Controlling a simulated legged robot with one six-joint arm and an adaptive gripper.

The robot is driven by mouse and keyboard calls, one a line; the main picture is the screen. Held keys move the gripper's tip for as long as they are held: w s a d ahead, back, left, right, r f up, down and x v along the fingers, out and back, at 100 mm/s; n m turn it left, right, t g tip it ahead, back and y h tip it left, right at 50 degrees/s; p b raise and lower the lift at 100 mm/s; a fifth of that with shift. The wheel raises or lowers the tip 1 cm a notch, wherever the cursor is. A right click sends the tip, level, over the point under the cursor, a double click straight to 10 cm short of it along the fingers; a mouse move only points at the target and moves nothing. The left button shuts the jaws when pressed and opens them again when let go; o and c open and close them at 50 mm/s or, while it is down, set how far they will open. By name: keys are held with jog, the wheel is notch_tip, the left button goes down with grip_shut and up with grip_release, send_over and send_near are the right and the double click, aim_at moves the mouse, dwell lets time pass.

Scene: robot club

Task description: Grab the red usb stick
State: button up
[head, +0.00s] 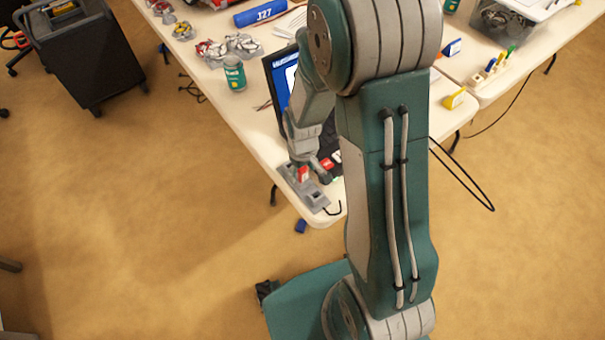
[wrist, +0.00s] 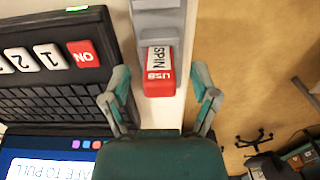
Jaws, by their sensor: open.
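The red usb stick (wrist: 159,84) has a white label reading SPIN and USB in the wrist view. It extends from a grey stepped holder (wrist: 158,22) on the pale table. In the head view the stick (head: 303,174) shows as a small red patch by the grey holder (head: 308,193) near the table corner. My gripper (wrist: 160,84) is open, with one finger on each side of the stick and visible gaps between. The far end of the stick, toward the holder, is partly hidden by the holder.
A laptop (wrist: 60,105) lies close to the left in the wrist view, with large number keys and a blue screen reading SAFE TO PULL. A green can (head: 234,74) and several small objects stand farther back on the table.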

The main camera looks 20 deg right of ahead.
grip_shut()
jog(key=shift+r, duration=0.1)
